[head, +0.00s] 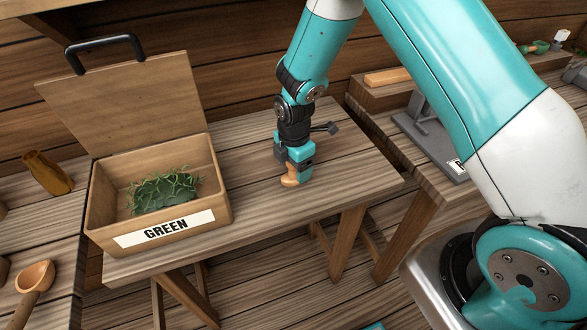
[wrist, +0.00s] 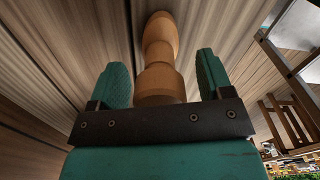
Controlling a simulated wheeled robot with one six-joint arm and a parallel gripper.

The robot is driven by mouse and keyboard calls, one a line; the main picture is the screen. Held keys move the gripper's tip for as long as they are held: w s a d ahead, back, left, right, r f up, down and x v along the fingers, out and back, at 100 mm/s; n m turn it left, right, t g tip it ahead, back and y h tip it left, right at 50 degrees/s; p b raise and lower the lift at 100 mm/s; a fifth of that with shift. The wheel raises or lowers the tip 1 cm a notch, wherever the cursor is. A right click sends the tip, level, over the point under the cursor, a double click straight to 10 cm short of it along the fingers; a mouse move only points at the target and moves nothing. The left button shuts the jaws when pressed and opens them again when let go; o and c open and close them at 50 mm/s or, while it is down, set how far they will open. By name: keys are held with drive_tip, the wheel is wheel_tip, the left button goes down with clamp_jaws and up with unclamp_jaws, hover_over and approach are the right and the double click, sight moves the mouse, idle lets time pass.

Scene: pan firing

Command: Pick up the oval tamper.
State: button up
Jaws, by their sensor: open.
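The oval tamper (head: 290,181) is a light wooden piece on the plank table, mostly hidden behind my gripper in the head view. In the wrist view the tamper (wrist: 160,52) shows a rounded end, a narrower waist and a wider part close to the gripper. My gripper (head: 296,171) points down at the tamper. In the wrist view its two teal fingers (wrist: 162,72) stand open, one on each side of the tamper, with a visible gap on both sides.
An open wooden box labelled GREEN (head: 220,210), with green leaves (head: 165,192) inside, stands left on the same table (head: 260,217). A wooden scoop (head: 35,277) and an amber bottle (head: 48,172) are at far left. A grey stand (head: 430,135) is on the right bench.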

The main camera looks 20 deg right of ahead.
clamp_jaws()
wheel_tip(320, 180, up, 20)
drive_tip(key=b, duration=0.2)
drive_tip(key=shift+b, duration=0.4)
